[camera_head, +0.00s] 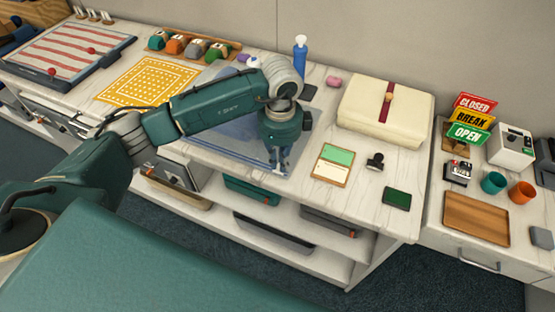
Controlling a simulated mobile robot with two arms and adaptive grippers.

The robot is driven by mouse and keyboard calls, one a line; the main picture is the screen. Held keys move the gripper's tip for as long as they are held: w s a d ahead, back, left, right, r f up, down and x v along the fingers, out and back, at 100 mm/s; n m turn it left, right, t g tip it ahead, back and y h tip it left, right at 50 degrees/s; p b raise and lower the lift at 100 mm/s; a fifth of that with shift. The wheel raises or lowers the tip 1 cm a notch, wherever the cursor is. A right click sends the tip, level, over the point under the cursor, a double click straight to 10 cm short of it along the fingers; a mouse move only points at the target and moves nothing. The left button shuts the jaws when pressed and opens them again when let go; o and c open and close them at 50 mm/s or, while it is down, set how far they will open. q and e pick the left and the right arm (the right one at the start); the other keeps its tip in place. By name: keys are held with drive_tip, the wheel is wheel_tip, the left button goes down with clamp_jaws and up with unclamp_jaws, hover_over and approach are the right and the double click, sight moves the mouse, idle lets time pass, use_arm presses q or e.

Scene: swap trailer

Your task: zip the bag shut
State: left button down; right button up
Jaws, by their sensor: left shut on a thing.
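The bag (240,143) looks like a flat, translucent blue pouch lying on the white marbled counter, with my left arm across its middle. My left gripper (279,166) points down at the bag's near right corner, by its front edge. It is shut on a small pale piece that looks like the zip slider (279,172). The fingers partly hide this piece, and I cannot make out how much of the zip is closed. My right gripper is not in view.
A cream folded bundle with a red band (362,117) stands right of the bag. A green and cream card (333,166), a black stamp (375,161) and a dark green pad (397,198) lie nearby. A blue bottle (300,60) stands behind. The counter's front edge is close.

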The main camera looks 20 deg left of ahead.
use_arm(q)
drive_tip(key=shift+d, duration=0.15)
drive_tip(key=c, duration=2)
unclamp_jaws()
drive_tip(key=shift+d, duration=0.1)
wheel_tip(320, 180, up, 12)
drive_tip(key=shift+r, duration=0.1)
